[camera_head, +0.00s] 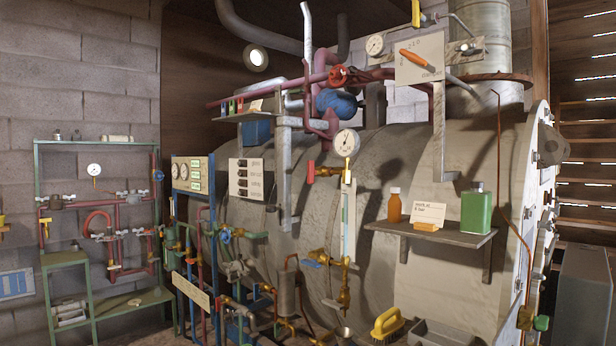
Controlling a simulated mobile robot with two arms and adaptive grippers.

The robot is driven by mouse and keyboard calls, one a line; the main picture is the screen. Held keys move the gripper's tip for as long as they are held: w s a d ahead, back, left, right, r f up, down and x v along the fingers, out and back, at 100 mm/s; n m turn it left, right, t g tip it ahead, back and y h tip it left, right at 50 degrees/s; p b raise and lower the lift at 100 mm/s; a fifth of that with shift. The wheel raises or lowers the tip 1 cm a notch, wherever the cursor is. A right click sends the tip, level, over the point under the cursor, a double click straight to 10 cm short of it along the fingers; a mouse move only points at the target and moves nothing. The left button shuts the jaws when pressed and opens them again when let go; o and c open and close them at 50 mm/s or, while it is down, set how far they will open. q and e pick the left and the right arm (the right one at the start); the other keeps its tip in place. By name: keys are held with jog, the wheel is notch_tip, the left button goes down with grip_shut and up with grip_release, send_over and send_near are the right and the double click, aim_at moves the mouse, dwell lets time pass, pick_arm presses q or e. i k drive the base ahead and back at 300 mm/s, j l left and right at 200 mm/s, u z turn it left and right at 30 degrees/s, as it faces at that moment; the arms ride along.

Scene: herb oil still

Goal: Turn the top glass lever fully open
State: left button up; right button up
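A sight glass (348,222), a tall narrow tube with a pale blue-green section, stands upright on the front of the big grey boiler. A brass fitting (328,171) sits at its top, below a round white dial. A short yellow lever (347,170) stands upright at the right of this fitting. A red handle (311,171) stands upright at its left end. I cannot tell for certain which of the two is the top glass lever. A blue lever (317,257) lies at the lower fitting. Neither of my grippers is in view.
A shelf (410,232) right of the glass holds an orange bottle (394,205), a card and a green bottle (475,208). Pipes and valves crowd the lower left. A yellow brush (387,323) lies at the bottom. A grey box (583,295) stands at right.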

aim_at(312, 172)
jog(key=i+j, duration=0.1)
jog(key=i, duration=0.35)
jog(key=i+j+z, duration=0.1)
jog(key=i, duration=0.4)
jog(key=i+j, duration=0.1)
jog(key=i, duration=0.35)
jog(key=z, duration=0.05)
